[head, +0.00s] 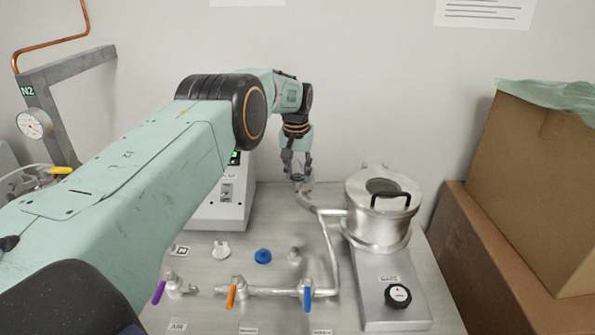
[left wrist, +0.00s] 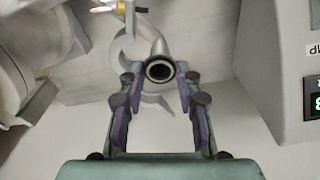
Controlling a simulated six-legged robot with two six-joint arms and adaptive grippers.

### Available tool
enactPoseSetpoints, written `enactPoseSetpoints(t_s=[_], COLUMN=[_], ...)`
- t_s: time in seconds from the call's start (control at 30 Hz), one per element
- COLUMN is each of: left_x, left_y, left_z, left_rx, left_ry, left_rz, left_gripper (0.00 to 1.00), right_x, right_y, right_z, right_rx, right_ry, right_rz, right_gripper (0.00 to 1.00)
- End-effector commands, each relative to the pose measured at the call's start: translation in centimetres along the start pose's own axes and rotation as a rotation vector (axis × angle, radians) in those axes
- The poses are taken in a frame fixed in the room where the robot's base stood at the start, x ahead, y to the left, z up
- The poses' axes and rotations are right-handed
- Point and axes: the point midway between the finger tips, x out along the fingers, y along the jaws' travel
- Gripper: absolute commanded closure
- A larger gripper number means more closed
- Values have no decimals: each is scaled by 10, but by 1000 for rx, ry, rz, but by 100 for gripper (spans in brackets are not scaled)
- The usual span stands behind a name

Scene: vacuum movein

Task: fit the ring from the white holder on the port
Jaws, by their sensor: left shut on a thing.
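My left gripper (head: 301,177) is at the raised, bent end of the metal pipe (head: 308,203), left of the steel chamber. In the left wrist view my left gripper (left wrist: 159,78) has its fingertips on either side of the pipe's round mouth, the port (left wrist: 158,71). A dark ring (left wrist: 149,75) with a pale rim shows at the mouth between the fingertips. I cannot tell whether it is fully seated. A pale, open curved clamp (left wrist: 124,45) is around or behind the pipe end. The white holder (head: 221,250) stands on the bench; whether it is empty is too small to tell.
The lidded steel chamber (head: 379,223) is right of the pipe. A blue cap (head: 263,256) and valves with purple, orange and blue handles (head: 308,299) are in front. A white instrument (head: 224,200) stands behind left, cardboard boxes (head: 540,185) at right.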

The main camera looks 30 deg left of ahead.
Motion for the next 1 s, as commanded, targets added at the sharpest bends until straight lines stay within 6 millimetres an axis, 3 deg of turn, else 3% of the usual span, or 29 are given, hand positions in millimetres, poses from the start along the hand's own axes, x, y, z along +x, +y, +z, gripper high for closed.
enactPoseSetpoints(t_s=[0.07,0.1,0.4,0.83,1.0], left_x=[3,3,3,-1,-20], left_y=[1,1,1,1,1], left_z=[2,2,2,1,0], left_rx=[1,1,1,1,1], left_ry=[-7,-7,-7,-3,0], left_rz=[1,1,0,1,2], left_gripper=[78,66,40,40,40], right_x=[0,0,0,0,0], right_y=[0,0,0,0,0], right_z=[0,0,0,0,0], right_rx=[0,0,0,0,0], right_ry=[0,0,0,0,0], right_rz=[0,0,0,0,0], right_gripper=[60,60,60,60,60])
